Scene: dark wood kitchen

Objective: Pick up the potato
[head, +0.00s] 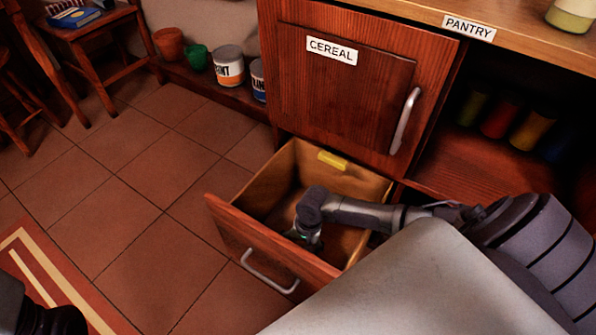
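No potato can be made out in the head view. An open wooden drawer (232,222) sits below the cereal cupboard, pulled out toward the lower left. My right arm comes in from the right and reaches down into the drawer. My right gripper (305,240) is low inside it, near the front panel. Its fingers are small, dark and partly hidden by the wrist, so I cannot tell whether they hold anything. A dark part of my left arm shows at the bottom left corner; its fingers are not visible.
The cereal cupboard door (350,90) is shut above the drawer. A pantry shelf (485,165) with several jars is open at the right. Paint cans (228,68) and pots stand on a ledge at the back. The tiled floor (130,210) left of the drawer is clear.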

